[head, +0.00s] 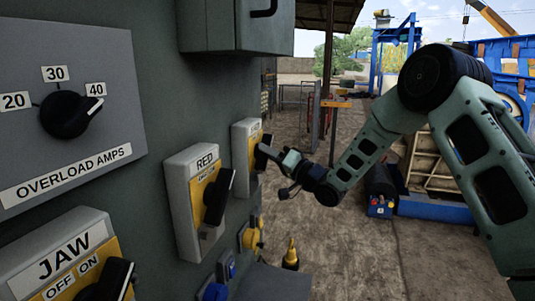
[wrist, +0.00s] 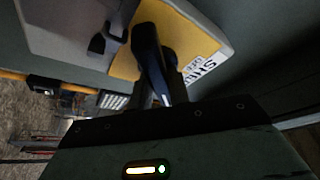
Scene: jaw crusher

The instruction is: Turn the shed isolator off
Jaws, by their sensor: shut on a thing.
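The shed isolator (head: 240,130) is the farthest of the grey boxes with yellow faces on the wall. In the wrist view its yellow plate (wrist: 128,66) carries a label that partly reads "SHED" (wrist: 203,68), with the OFF/ON marks beside it only partly readable. Its black handle (wrist: 150,55) stands out from the plate. My gripper (head: 265,152) is at this handle and shut on it, with the handle running down between the fingers (wrist: 165,98). The fingertips are dark and partly hidden. The handle's exact setting is hard to tell.
The RED isolator (head: 195,195) and JAW isolator (head: 70,262) are nearer on the same wall. An overload amps dial (head: 70,115) is at left and a grey cabinet (head: 225,25) above. Blue sockets (head: 215,291) sit below. Open ground (head: 340,245) lies to the right.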

